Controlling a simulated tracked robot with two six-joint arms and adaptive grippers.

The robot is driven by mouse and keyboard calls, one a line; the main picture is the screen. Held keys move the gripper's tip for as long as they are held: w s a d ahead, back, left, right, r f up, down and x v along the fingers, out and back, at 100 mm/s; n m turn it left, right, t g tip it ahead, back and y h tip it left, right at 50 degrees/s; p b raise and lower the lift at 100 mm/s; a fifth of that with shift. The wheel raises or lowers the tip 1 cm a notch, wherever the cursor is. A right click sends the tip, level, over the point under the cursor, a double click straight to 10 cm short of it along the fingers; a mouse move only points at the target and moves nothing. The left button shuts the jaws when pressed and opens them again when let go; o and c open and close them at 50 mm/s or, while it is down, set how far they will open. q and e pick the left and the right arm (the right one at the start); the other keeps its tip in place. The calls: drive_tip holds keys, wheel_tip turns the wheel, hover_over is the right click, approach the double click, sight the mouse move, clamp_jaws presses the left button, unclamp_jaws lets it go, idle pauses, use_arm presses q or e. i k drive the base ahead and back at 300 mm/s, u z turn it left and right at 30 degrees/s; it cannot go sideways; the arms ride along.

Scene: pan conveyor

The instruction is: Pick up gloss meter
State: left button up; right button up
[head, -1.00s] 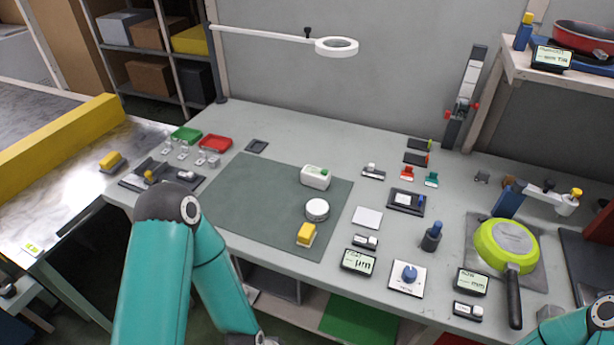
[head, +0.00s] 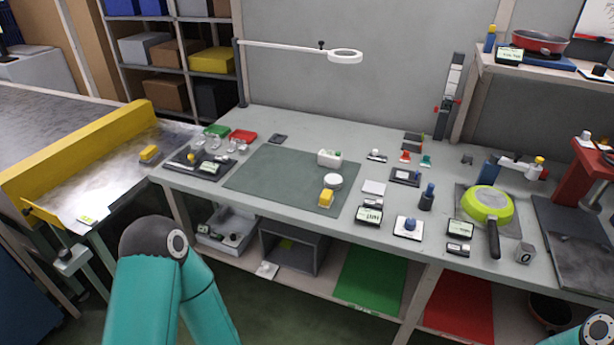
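No label that I can read marks the gloss meter. A white, rounded, box-like device with a green spot (head: 329,158) stands at the back right of the dark green mat (head: 265,180) and may be it.
A pan with a lime-green body (head: 487,203) lies at the bench's right. A ring lamp (head: 345,56) reaches over the back. The mat's left part is clear.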

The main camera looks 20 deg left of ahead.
sight(327, 159)
drive_tip(key=u, duration=0.1)
drive_tip(key=k, duration=0.4)
drive_tip(key=u, duration=0.7)
drive_tip(key=i, duration=0.8)
drive_tip(key=u, duration=0.1)
